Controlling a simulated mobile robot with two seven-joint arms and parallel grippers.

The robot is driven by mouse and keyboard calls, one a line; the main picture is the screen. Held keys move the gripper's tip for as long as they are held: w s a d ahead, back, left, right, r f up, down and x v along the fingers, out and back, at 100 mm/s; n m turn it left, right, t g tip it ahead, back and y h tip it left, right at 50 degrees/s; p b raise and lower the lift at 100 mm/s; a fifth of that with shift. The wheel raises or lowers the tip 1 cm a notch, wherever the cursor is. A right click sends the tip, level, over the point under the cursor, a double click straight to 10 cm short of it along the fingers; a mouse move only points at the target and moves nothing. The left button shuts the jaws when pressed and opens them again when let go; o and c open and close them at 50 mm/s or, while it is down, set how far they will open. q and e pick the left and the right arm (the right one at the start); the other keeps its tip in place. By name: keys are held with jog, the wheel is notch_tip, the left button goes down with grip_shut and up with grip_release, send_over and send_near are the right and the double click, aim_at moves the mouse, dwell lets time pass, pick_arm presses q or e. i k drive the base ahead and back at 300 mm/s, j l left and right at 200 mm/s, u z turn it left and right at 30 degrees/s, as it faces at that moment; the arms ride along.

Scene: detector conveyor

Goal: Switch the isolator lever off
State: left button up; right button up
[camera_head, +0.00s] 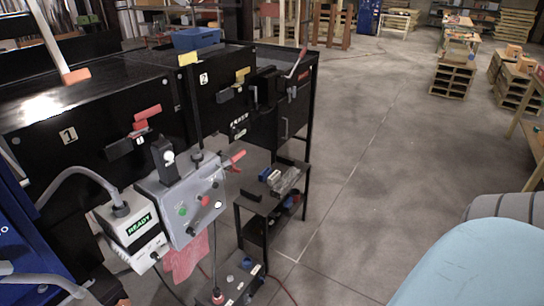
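A grey control box (187,203) with green, red and black buttons stands at the left centre, beside the conveyor. A red lever handle (237,157) sticks out at its upper right side and points up to the right; it appears to be the isolator lever, but I see no label. Neither of my grippers shows in the view.
A white box marked READY (137,230) adjoins the control box, with a grey hose (82,175) above it. A small black table (258,202) holding small items stands to the right. A blue bin (196,38) sits on the conveyor. The floor at centre right is clear.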

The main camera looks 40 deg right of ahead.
aim_at(231, 161)
jog(key=z, duration=1.15)
jog(key=u, duration=0.35)
jog(key=i+l+u, duration=0.15)
jog(key=u, duration=0.25)
jog(key=i+l+u, duration=0.1)
jog(key=l+u, duration=0.25)
jog(key=i+l+u, duration=0.1)
jog(key=u, duration=0.3)
jog(key=i+l+u, duration=0.2)
jog(key=l, duration=0.3)
jog(key=l+u, duration=0.25)
jog(key=l, duration=0.3)
jog(key=i+l+u, duration=0.1)
jog(key=l, duration=1.8)
